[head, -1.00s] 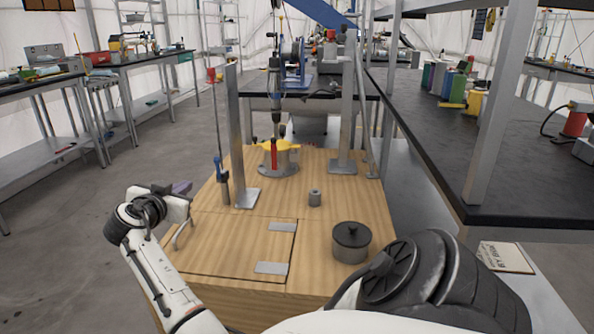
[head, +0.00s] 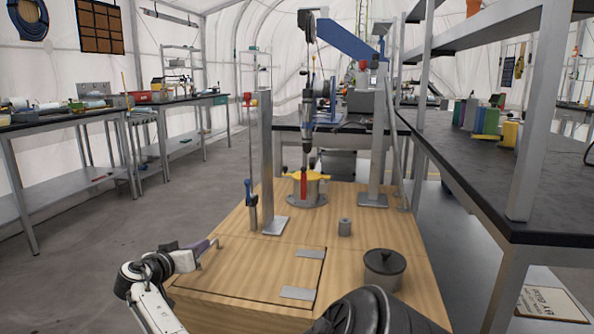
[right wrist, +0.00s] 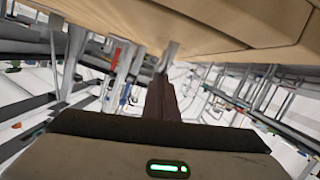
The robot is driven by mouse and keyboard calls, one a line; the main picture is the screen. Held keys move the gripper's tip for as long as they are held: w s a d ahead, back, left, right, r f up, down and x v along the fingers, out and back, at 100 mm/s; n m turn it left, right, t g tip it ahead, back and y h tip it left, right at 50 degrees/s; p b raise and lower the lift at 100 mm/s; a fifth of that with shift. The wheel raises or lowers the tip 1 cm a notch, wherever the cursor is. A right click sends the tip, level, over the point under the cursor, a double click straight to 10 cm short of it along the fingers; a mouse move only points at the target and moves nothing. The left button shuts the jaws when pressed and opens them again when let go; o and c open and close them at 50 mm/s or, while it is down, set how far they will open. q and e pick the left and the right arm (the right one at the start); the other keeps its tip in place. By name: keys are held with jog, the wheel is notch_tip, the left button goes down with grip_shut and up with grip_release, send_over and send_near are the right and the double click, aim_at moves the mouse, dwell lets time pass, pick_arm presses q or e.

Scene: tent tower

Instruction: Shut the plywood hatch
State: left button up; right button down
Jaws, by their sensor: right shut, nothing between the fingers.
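The plywood hatch (head: 250,272) lies flat, level with the top of the wooden box (head: 400,235), with a dark seam around it. Two metal hinge plates (head: 297,292) sit along its right side. Its bar handle (head: 211,253) is at the left edge. My right gripper (head: 208,244), its arm reaching across the front to the left, is shut and empty beside the handle; touching or apart I cannot tell. In the right wrist view, its dark fingers (right wrist: 161,100) point toward a metal piece below the pale wood. My left gripper is out of view.
A black-topped bench (head: 480,180) is at right. The floor at left is clear.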

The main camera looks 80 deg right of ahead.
jog(key=shift+a+f, duration=0.1)
jog(key=shift+f, duration=0.45)
jog(key=shift+r, duration=0.25)
notch_tip(320, 180, up, 5)
jog(key=p, duration=0.3)
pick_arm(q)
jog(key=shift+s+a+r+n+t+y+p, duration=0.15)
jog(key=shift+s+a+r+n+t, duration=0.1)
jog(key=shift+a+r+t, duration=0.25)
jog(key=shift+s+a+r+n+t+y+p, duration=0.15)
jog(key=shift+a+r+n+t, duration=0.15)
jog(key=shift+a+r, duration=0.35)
pick_arm(e)
jog(key=v, duration=0.9)
jog(key=shift+w+a, duration=0.35)
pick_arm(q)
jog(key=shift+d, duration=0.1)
